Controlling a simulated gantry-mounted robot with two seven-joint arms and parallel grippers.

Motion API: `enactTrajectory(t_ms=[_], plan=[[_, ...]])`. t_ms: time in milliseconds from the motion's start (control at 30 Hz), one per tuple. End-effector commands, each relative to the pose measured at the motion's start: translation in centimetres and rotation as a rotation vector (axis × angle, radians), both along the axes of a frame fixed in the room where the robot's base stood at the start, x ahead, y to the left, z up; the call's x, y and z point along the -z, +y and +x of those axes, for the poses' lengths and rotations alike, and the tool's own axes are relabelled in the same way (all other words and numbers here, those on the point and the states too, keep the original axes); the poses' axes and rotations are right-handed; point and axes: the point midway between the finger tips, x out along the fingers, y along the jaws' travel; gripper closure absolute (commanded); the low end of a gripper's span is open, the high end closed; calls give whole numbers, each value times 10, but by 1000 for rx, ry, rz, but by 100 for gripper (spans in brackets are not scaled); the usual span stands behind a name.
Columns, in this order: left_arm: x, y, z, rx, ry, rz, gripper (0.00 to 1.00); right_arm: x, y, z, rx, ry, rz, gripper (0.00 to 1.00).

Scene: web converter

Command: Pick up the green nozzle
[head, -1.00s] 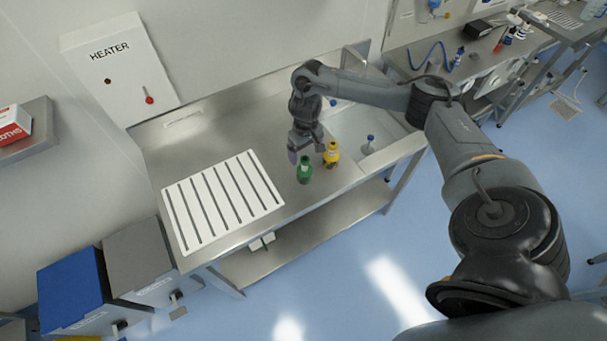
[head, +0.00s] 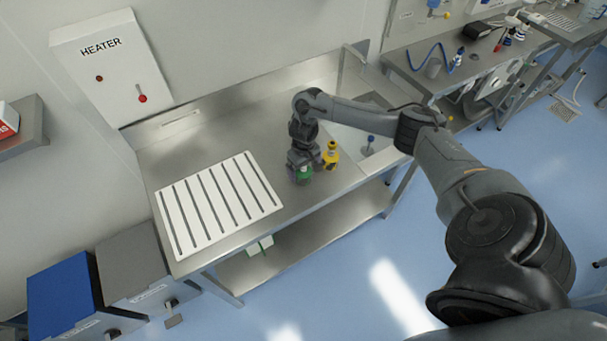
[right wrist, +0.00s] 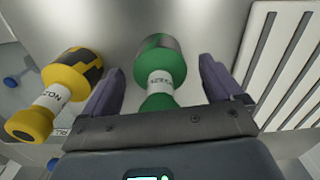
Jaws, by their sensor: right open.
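The green nozzle (head: 304,174) stands on the steel bench, partly hidden by my right gripper (head: 303,174) in the head view. In the right wrist view the green nozzle (right wrist: 162,78), with a white labelled band, lies between the two fingers of my right gripper (right wrist: 162,90). The fingers are open, with a gap on each side of it. The left finger is nearer to the yellow nozzle. My left gripper is not in view.
A yellow nozzle (head: 331,155) stands close to the right of the green one; it also shows in the right wrist view (right wrist: 62,90). A white slotted rack (head: 222,203) lies to the left. A sink (head: 352,143) is to the right. Bare bench lies behind the gripper.

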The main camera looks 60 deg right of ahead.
Motion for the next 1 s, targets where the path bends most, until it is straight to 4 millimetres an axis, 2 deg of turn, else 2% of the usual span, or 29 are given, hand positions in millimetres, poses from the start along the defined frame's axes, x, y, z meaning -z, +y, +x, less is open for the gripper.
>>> enactTrajectory(t_ms=[200, 233, 633, 1000], plan=[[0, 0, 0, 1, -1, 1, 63, 2, 0, 0, 0, -1, 0, 7], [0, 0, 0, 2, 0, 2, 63, 2, 0, 0, 0, -1, 0, 10], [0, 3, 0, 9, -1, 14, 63, 1, 0, 0, 0, -1, 0, 71], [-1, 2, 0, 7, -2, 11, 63, -3, 0, 1, 0, -2, 0, 71]])
